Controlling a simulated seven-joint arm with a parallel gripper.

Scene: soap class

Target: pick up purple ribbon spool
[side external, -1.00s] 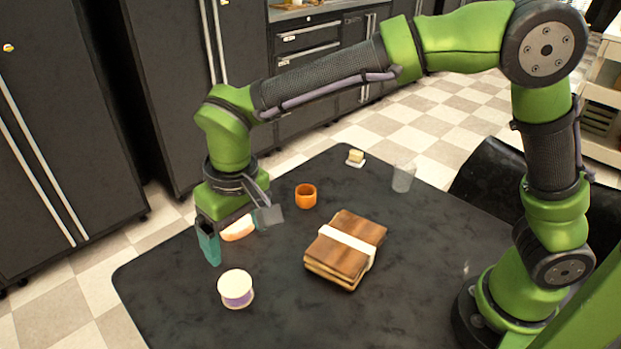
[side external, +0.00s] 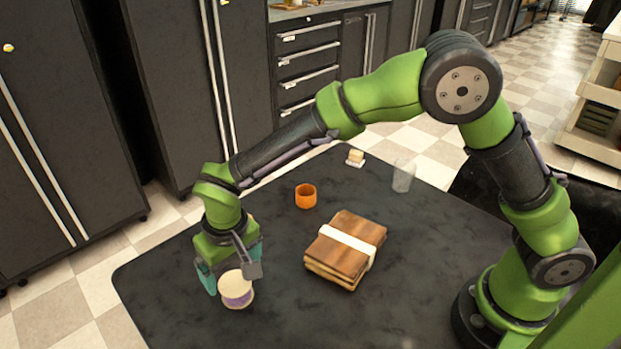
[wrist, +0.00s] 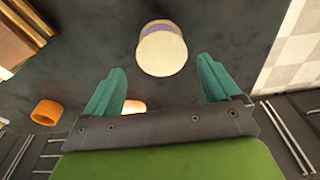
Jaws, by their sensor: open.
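The purple ribbon spool (side external: 236,289), with cream ends and a purple band, stands upright on the dark table near its front left. In the wrist view the spool (wrist: 162,52) lies just beyond the fingertips, roughly centred between them. My gripper (side external: 229,281) is open and empty, low over the table right behind the spool. In the wrist view my gripper's teal fingers (wrist: 163,72) are spread apart, with the spool not between them. In the side view the gripper partly overlaps the spool, so I cannot tell whether they touch.
A strapped wooden stack (side external: 345,250) sits right of the spool. An orange cup (side external: 306,196), a pale bar on a small dish (side external: 355,158) and a clear glass (side external: 403,176) stand farther back. A pale item (wrist: 133,106) shows between the fingers. The front table is clear.

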